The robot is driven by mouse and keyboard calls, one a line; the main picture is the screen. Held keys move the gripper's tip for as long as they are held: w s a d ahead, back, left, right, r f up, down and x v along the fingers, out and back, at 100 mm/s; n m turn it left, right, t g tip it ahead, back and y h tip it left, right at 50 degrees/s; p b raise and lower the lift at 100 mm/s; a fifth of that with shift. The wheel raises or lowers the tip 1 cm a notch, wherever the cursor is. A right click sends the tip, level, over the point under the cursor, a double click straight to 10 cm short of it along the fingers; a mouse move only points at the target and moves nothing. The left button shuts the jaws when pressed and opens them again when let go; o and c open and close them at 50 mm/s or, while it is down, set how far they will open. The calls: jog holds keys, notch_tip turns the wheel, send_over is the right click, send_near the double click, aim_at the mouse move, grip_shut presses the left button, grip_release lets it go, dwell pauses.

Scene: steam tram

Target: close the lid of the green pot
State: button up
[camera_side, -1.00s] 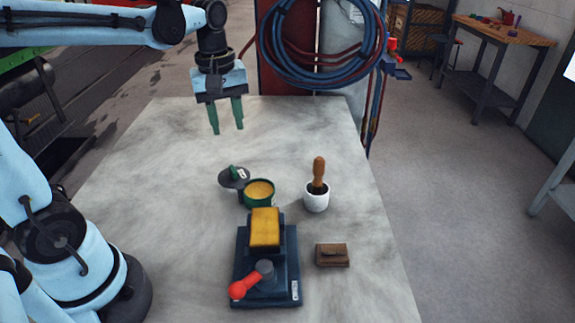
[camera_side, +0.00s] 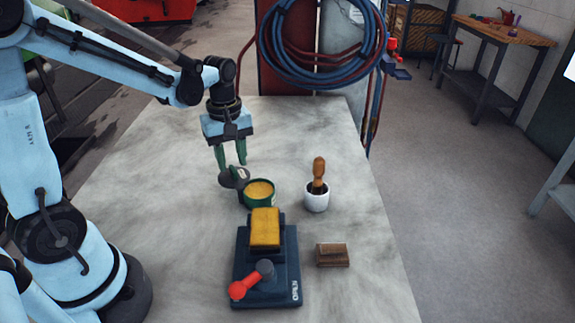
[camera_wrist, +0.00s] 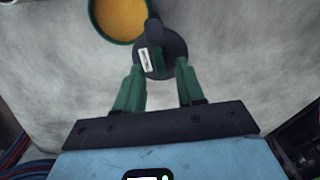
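The green pot (camera_side: 259,194) stands open on the grey table, with a yellow-brown filling. Its dark round lid (camera_side: 232,179) is swung back to the left of the pot. In the wrist view the lid (camera_wrist: 165,40) joins the rim of the pot (camera_wrist: 119,20) at a hinge and bears a green knob and a white label. My gripper (camera_side: 231,164) has two green fingers pointing down at the lid. In the wrist view my gripper (camera_wrist: 158,70) is open, its fingertips spread either side of the lid's outer part. I cannot tell whether they touch it.
A white cup with a brown-handled tool (camera_side: 317,196) stands right of the pot. A dark blue device (camera_side: 267,282) with a yellow block and a red-knobbed lever sits in front. A small brown block (camera_side: 332,255) lies right of it.

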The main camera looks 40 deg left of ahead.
jog(key=shift+f, duration=1.05)
grip_shut()
